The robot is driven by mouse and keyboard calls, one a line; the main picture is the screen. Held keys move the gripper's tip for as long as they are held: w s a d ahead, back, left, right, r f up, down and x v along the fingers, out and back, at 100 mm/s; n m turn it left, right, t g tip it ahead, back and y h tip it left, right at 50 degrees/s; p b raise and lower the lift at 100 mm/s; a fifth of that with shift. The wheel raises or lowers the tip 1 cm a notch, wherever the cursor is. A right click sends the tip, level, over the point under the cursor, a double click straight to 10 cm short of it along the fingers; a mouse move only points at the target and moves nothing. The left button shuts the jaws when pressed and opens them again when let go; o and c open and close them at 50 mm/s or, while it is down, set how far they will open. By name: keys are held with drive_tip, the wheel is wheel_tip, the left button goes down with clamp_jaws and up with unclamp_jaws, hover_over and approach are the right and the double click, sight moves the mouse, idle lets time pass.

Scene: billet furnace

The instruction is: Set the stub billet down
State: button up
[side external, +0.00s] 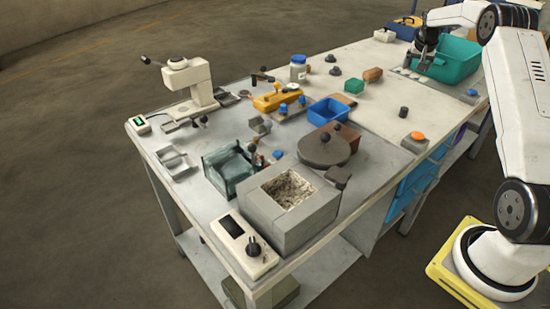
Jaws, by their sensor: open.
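My gripper (420,64) is at the far right end of the bench, pointing down at the left side of the green bin (458,62). It is open, but its fingertips are small and dark here, and I see nothing between them. I cannot pick out the stub billet with certainty. A small dark cylinder (404,112) stands upright on the pale right part of the bench, well apart from my gripper. The grey furnace block (268,222) stands at the near corner with its rough-lined top opening uncovered.
A round grey lid (322,153) with a knob lies behind the furnace. A control box (243,247), a glass-walled tray (228,170), a blue bin (328,112) and a white press (190,82) crowd the left half. The pale bench surface (385,88) is mostly clear.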

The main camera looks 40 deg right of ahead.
approach(405, 109)
wheel_tip(405, 109, down, 3)
drive_tip(key=shift+w+d+f, duration=0.3)
drive_tip(key=shift+d+f, duration=0.05)
drive_tip(key=shift+f, duration=0.15)
drive_tip(key=shift+w+d+f, duration=0.3)
drive_tip(key=shift+d+f, duration=0.05)
drive_tip(key=shift+f, duration=0.15)
drive_tip(key=shift+f, duration=0.15)
drive_tip(key=shift+x, duration=2.4)
drive_tip(key=shift+d, duration=0.15)
drive_tip(key=shift+w, duration=0.1)
clamp_jaws()
